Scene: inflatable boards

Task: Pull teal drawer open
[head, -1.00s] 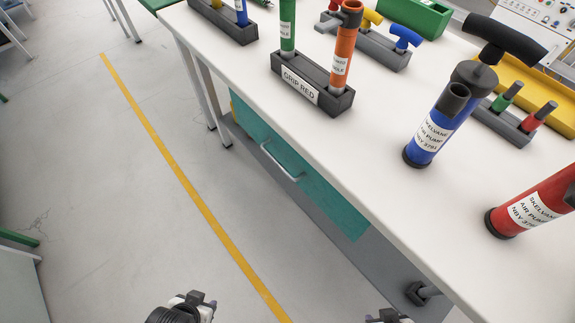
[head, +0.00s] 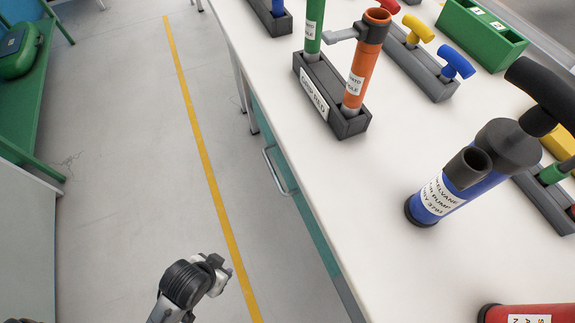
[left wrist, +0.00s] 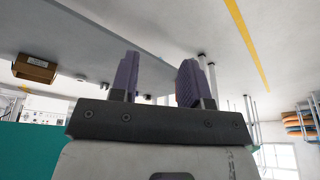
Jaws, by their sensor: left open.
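The teal drawer (head: 318,240) shows as a narrow strip of its front under the edge of the white bench. It looks flush with the bench. Its grey bar handle (head: 280,172) stands out from the front on the aisle side. My left gripper (head: 220,268) is below and left of the handle in the head view, over the floor and apart from the drawer. In the left wrist view its two purple fingers (left wrist: 157,78) are spread with nothing between them. A teal surface (left wrist: 30,150) shows at the lower left there; I cannot tell what it is. My right gripper is not in view.
The white bench top (head: 330,180) carries a black holder (head: 318,110) with green and orange tubes, a blue air pump (head: 450,190) and a green box (head: 480,35). A green bench (head: 60,130) stands at left. The floor aisle with its yellow line (head: 205,160) is clear.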

